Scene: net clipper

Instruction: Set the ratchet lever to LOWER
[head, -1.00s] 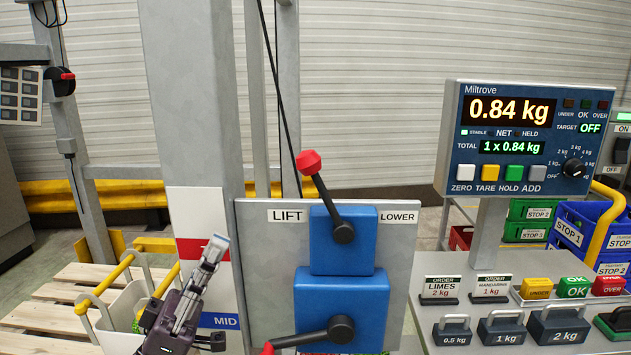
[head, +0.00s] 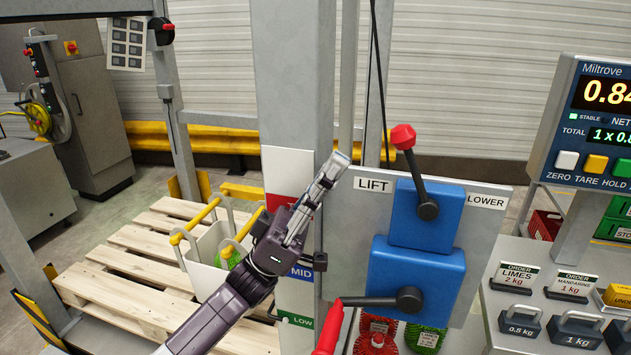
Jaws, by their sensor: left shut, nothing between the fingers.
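The ratchet lever (head: 415,170) is a dark rod with a red knob on a blue box, mounted on a grey panel (head: 480,240). It tilts up and left, toward the LIFT label (head: 374,185). The LOWER label (head: 486,201) is on its right. My left gripper (head: 338,165) is shut and empty. Its fingertips point up, just left of the LIFT label and apart from the lever, lower than the red knob in the picture. My right gripper is not in view.
A second lever (head: 370,301) with a red handle (head: 330,325) points left from the lower blue box (head: 420,265). A grey post (head: 298,80) stands behind my left gripper. A white bin (head: 205,255) sits on a wooden pallet (head: 130,262) at left. A scale display (head: 600,120) is at right.

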